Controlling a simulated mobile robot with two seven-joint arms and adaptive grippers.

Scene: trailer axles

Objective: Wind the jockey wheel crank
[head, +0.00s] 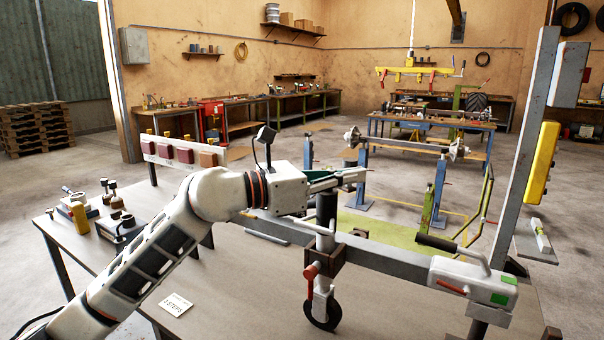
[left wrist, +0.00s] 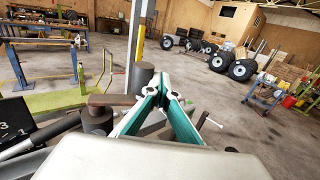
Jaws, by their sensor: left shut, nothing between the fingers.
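The jockey wheel stands upright at the tow frame, with its dark tube (head: 326,212) above the clamp and its black wheel (head: 322,312) below. A grey rod (head: 303,224), which may be the crank, reaches left from the tube; its exact shape is unclear. My left gripper (head: 358,176) is above the top of the tube in the head view, pointing right. Its green-padded fingers meet at the tips in the left wrist view (left wrist: 162,92) and hold nothing. The gripper hides part of the tube's top. I cannot tell whether it touches the crank. My right gripper is not seen.
The grey tow frame (head: 385,262) runs right to a white coupling (head: 470,280) with a dark-gripped lever. A red clamp handle (head: 310,272) sits on the tube. The table (head: 235,290) carries a card and small parts at left. An upright post (head: 520,160) stands at right.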

